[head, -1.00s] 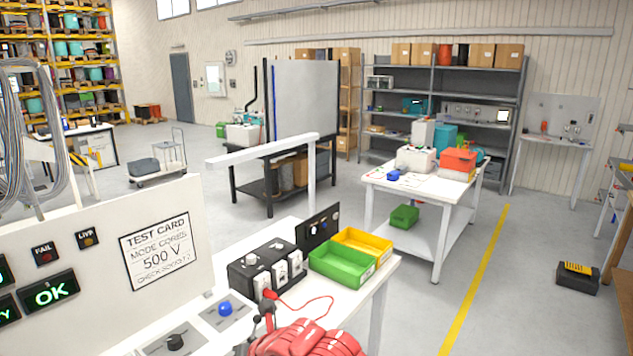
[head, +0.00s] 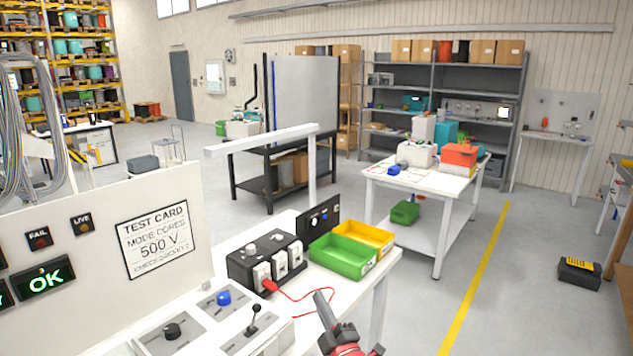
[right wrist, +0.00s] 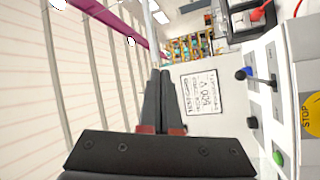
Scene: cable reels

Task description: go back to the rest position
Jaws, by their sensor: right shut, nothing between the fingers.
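My right gripper (head: 320,296) shows at the bottom middle of the head view, over the front edge of the white test bench (head: 350,268). Its dark fingers point up and away, close together, with nothing between them. In the right wrist view the shut fingertips (right wrist: 160,73) are in front of the wall and the test card (right wrist: 202,92), clear of the control panel. My left gripper is not in view.
The bench carries a control panel with a joystick (head: 253,318) and blue knob (head: 223,298), a black socket box (head: 262,260) with a red plug and lead, and green (head: 343,258) and yellow (head: 364,238) bins. Open floor lies right of the bench.

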